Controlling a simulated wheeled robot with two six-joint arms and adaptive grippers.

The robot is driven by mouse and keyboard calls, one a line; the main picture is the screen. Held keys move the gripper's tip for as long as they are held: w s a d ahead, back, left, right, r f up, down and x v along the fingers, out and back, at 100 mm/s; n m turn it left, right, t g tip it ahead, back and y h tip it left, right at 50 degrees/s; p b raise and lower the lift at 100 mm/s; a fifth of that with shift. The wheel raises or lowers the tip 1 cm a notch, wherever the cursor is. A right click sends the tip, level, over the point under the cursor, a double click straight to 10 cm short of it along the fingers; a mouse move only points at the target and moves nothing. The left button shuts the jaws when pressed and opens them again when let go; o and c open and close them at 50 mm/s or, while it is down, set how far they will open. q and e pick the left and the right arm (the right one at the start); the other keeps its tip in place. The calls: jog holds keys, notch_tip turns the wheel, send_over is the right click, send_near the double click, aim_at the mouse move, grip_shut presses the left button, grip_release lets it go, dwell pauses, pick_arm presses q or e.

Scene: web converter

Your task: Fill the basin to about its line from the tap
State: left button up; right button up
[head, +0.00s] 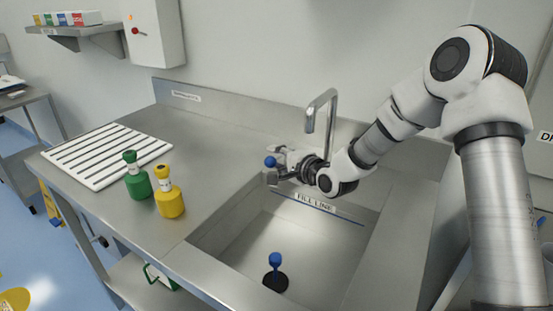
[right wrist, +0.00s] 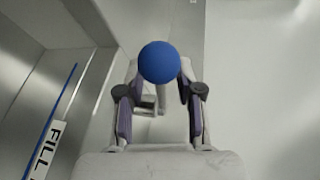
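The steel basin (head: 345,247) is sunk in the counter, with a blue line and a FILL LINE label (head: 315,202) on its far wall. I see no water in it and no stream from the tap (head: 320,118). A black plug with a blue knob (head: 275,260) sits on the basin floor; I cannot tell how it seats. My right gripper (head: 272,170) is beside the tap at a blue ball knob (head: 270,161). In the right wrist view this knob (right wrist: 160,62) lies between the spread fingers (right wrist: 160,95), hiding their tips. Contact is unclear. My left gripper is not in view.
A green bottle (head: 137,182) and a yellow bottle (head: 169,197) stand left of the basin. A white ribbed drainboard (head: 105,152) lies behind them. A backsplash (head: 225,107) runs behind the counter. A wall box (head: 155,35) and a shelf (head: 75,30) hang above.

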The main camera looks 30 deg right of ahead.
grip_shut()
jog(key=shift+w+a+f+m+h+b, duration=0.1)
jog(key=shift+w+a+m+h+b, duration=0.2)
jog(key=shift+m+h+b, duration=0.3)
jog(key=w+m+h, duration=0.1)
jog(key=h, duration=0.1)
jog(key=w+m+h, duration=0.1)
jog(key=m+h, duration=0.2)
jog(key=h, duration=0.1)
jog(key=shift+w+a+g+b, duration=0.2)
jog(key=shift+w+g+b, duration=0.1)
jog(key=shift+w+b, duration=0.1)
grip_release()
